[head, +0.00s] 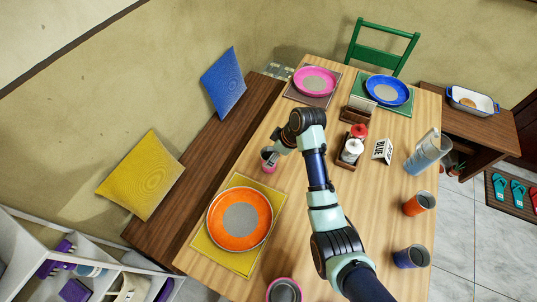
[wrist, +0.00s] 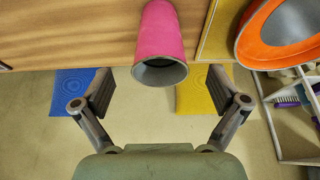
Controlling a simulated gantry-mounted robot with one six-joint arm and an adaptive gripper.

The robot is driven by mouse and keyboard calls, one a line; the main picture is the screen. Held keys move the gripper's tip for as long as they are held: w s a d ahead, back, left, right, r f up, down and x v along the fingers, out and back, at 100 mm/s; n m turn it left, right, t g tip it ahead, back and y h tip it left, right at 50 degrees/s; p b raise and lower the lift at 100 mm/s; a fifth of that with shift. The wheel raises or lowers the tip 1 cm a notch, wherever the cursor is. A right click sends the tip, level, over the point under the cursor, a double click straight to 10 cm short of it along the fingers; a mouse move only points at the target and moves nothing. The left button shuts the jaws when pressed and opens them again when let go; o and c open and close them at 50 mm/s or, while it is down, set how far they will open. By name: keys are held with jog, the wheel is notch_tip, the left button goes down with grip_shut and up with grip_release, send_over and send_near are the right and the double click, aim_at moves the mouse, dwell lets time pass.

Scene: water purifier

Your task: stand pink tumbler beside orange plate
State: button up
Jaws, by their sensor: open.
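The pink tumbler (head: 268,167) stands upright on the table near its left edge, above the orange plate in the head view. In the wrist view the pink tumbler (wrist: 160,30) has its open grey mouth toward me. My gripper (head: 274,154) is at the tumbler and partly covers it. In the wrist view my gripper (wrist: 160,90) is open, its fingers to either side of the tumbler's rim with gaps at both sides. The orange plate (head: 240,196) with a grey centre lies on a yellow placemat (head: 238,266); in the wrist view the plate (wrist: 247,45) is at upper right.
Another pink-rimmed cup (head: 284,291) stands at the front edge. An orange cup (head: 418,204), a dark blue cup (head: 411,257) and a pitcher (head: 424,157) stand at right. A wooden caddy (head: 345,163) is right of my arm. The table between tumbler and yellow placemat is clear.

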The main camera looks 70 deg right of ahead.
jog(key=p+v, duration=0.1)
jog(key=v, duration=0.4)
jog(key=w+a+r+t+h, duration=0.1)
jog(key=w+a+r, duration=0.1)
jog(key=w+a, duration=0.45)
jog(key=w+a+r+t, duration=0.2)
jog(key=w+a+r, duration=0.1)
jog(key=a, duration=0.7)
jog(key=w+a+r+t+h, duration=0.15)
jog(key=w+a, duration=0.25)
jog(key=a, duration=0.5)
jog(key=s+a+r+t+y, duration=0.1)
jog(key=a+r, duration=0.3)
jog(key=a, duration=0.4)
jog(key=s+a+r+t+y, duration=0.1)
jog(key=s+a+r+t, duration=0.1)
jog(key=a+r, duration=0.3)
jog(key=a, duration=0.4)
jog(key=shift+s+a+r+n+t+y, duration=0.25)
jog(key=shift+s+r+n+t+y, duration=0.05)
jog(key=shift+s+r+t+y, duration=0.05)
